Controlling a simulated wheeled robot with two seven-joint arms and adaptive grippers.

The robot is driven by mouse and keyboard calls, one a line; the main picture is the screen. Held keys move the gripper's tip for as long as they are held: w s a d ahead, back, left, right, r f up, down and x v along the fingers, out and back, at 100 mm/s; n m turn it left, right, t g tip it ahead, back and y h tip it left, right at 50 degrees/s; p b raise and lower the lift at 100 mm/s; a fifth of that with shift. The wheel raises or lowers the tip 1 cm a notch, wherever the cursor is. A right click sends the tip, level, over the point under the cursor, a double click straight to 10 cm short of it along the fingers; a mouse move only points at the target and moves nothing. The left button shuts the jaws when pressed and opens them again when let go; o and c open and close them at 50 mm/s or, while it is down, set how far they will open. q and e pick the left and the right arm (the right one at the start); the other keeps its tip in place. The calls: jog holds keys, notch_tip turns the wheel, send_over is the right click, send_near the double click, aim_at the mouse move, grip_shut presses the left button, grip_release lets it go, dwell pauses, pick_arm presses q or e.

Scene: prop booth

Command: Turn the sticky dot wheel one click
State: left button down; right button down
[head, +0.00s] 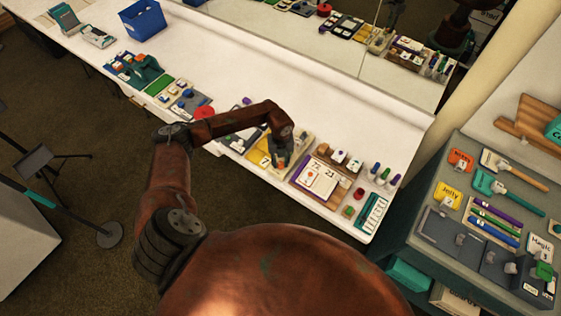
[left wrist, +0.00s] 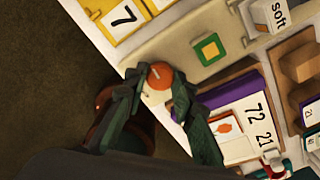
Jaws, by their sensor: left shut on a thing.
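My left gripper (head: 281,158) reaches down over the front row of props on the long white table. In the left wrist view its dark green fingers (left wrist: 164,100) are on either side of a round orange dot wheel (left wrist: 160,76) with a pale mark, and they are shut on it. The wheel sits at the near end of a beige board (left wrist: 195,65), which also carries a green square with a yellow centre (left wrist: 209,48). In the head view the gripper hides the wheel. My right gripper is in neither view.
A yellow number tray (head: 257,158) lies left of the gripper, and a wooden board with cards (head: 320,177) lies right of it. A blue bin (head: 142,19) stands far left. A grey prop cabinet (head: 418,225) stands at right. The table's back strip is clear, with a mirror behind.

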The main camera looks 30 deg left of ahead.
aim_at(281, 163)
pick_arm(q)
jog(key=shift+w+r+n, duration=0.1)
jog(key=shift+r+n, duration=0.05)
jog(key=shift+n, duration=0.35)
jog(key=c, duration=2)
grip_release()
jog(key=o, duration=0.4)
notch_tip(281, 163, up, 12)
